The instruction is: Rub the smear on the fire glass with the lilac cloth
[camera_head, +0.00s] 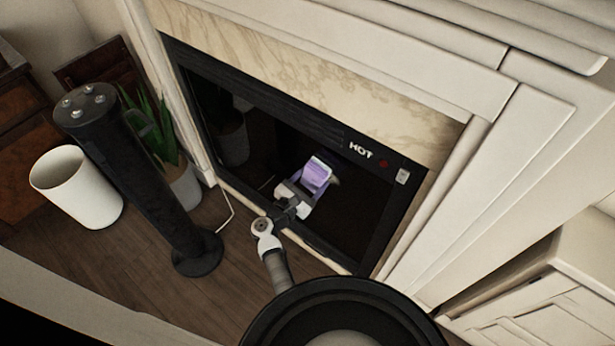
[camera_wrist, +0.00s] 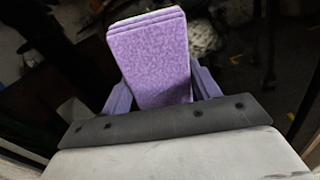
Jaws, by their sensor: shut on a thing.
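The lilac cloth (camera_head: 316,173) is a folded pad, seen face-on in the wrist view (camera_wrist: 150,55). My gripper (camera_head: 303,188) is shut on it, with a finger on each side in the wrist view (camera_wrist: 160,92). The cloth sticks out past the fingers in front of the dark fire glass (camera_head: 362,205). I cannot tell whether it touches the glass. A pale patch, perhaps the smear (camera_head: 334,181), shows just right of the cloth in the head view. A greyish mark also shows beyond the cloth in the wrist view (camera_wrist: 204,36); the smear is partly hidden or unclear.
A black tower heater or fan (camera_head: 140,180) stands left of the fireplace, with a potted plant (camera_head: 182,185) behind it and a white bin (camera_head: 76,186) further left. The white surround (camera_head: 500,165) stands out on the right. Wooden floor (camera_head: 130,270) is bare in front.

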